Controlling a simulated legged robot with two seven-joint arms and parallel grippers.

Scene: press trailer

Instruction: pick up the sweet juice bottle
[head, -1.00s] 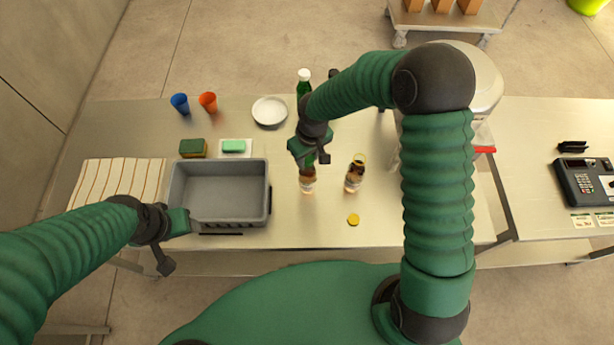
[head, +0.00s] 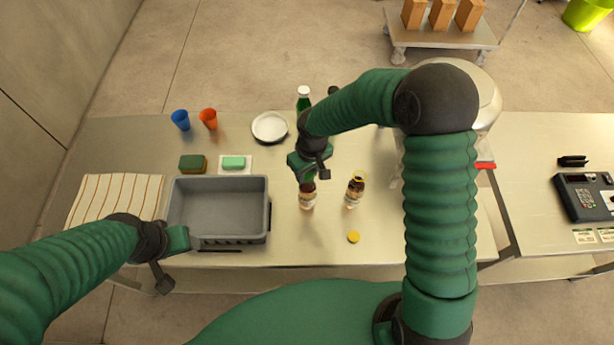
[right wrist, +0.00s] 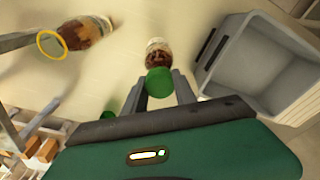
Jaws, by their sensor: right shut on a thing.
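Two brown bottles with pale labels stand on the metal table. My right gripper (head: 311,178) is over the left bottle (head: 307,198), which has a green cap in the right wrist view (right wrist: 159,55). There my gripper's fingers (right wrist: 160,92) are shut on this cap, from both sides. The right bottle (head: 355,191) has a yellow ring at its top and is apart from my gripper. I cannot read the labels, so I cannot tell which is sweet juice. My left gripper (head: 165,270) is near the table's front edge; its jaws do not show clearly.
A grey bin (head: 218,238) is left of the bottles. A yellow cap (head: 353,237) lies in front. A green bottle (head: 303,98), white plate (head: 270,127), orange cup (head: 208,119) and blue cup (head: 181,120) stand farther back. A large machine (head: 488,98) is on the right.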

